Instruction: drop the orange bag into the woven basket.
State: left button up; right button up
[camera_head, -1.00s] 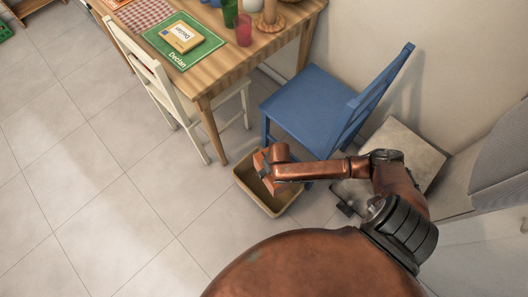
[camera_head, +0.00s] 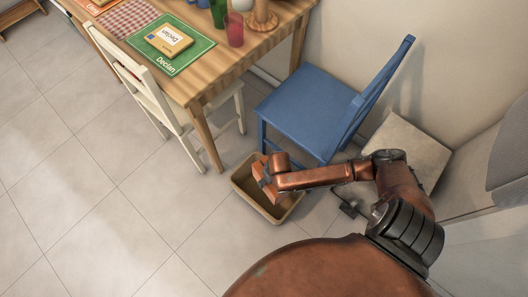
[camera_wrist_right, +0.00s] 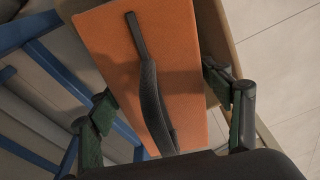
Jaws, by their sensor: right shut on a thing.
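The woven basket (camera_head: 240,190) is a tan, open rectangular bin on the floor, in front of the blue chair. My right gripper (camera_head: 267,176) is over the basket, shut on the orange bag (camera_head: 258,170). In the right wrist view the orange bag (camera_wrist_right: 150,60) is a flat orange rectangle with a dark handle strap (camera_wrist_right: 150,95) between the fingers of my right gripper (camera_wrist_right: 168,112). The basket's rim (camera_wrist_right: 218,25) shows beyond and beside the bag. How far the bag is above or inside the basket is hard to tell. My left gripper is not in view.
The blue chair (camera_head: 310,105) stands close behind the basket. A white chair (camera_head: 165,100) and a wooden table (camera_head: 215,75) with placemats and cups are at the upper left. The tiled floor (camera_head: 110,220) to the left is clear.

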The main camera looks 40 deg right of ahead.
jog(key=o, duration=1.5)
jog(key=shift+c, duration=0.2)
jog(key=r, duration=0.4)
jog(key=s+r, duration=0.1)
jog(key=r, duration=0.7)
jog(key=shift+s+a, duration=0.15)
jog(key=shift+s, duration=0.25)
jog(key=shift+f, duration=0.1)
